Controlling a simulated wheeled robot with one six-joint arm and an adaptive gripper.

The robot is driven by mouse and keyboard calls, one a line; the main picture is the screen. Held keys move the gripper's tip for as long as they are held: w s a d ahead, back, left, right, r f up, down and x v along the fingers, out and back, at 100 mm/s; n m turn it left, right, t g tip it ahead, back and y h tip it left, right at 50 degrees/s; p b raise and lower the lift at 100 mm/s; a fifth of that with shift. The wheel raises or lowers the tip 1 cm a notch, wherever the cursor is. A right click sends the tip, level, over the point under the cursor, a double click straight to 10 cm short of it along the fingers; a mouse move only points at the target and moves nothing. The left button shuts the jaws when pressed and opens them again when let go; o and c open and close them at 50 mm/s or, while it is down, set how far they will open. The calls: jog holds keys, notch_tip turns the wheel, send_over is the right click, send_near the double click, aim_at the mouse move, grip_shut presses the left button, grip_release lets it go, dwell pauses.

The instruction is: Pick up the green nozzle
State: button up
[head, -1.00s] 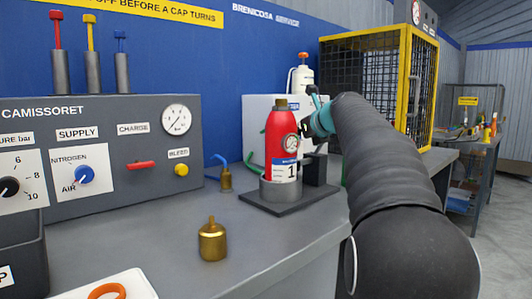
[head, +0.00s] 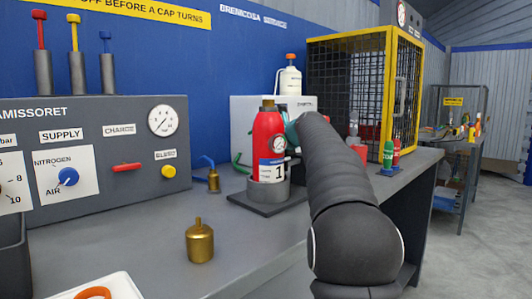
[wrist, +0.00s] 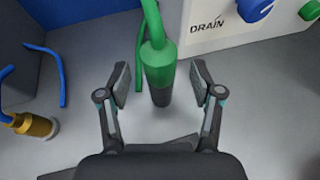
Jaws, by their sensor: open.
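The green nozzle (wrist: 158,62) hangs at the end of a green hose in the wrist view, with a dark lower tip. My gripper (wrist: 161,82) is open, with one finger on each side of the nozzle in the picture. Neither finger visibly touches it, and I cannot tell how deep it sits between them. In the head view, a bit of green hose (head: 241,161) shows left of the red extinguisher. The nozzle and my fingertips are hidden there behind the extinguisher and my arm.
The red extinguisher (head: 268,146) stands upright in a grey holder, close to my arm. A brass fitting (wrist: 33,125) on a blue hose lies left of my gripper. A white box marked DRAIN (wrist: 225,18) is behind the nozzle. A brass cap (head: 200,243) stands on the bench.

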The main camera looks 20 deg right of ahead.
jog(key=x, duration=0.3)
grip_shut()
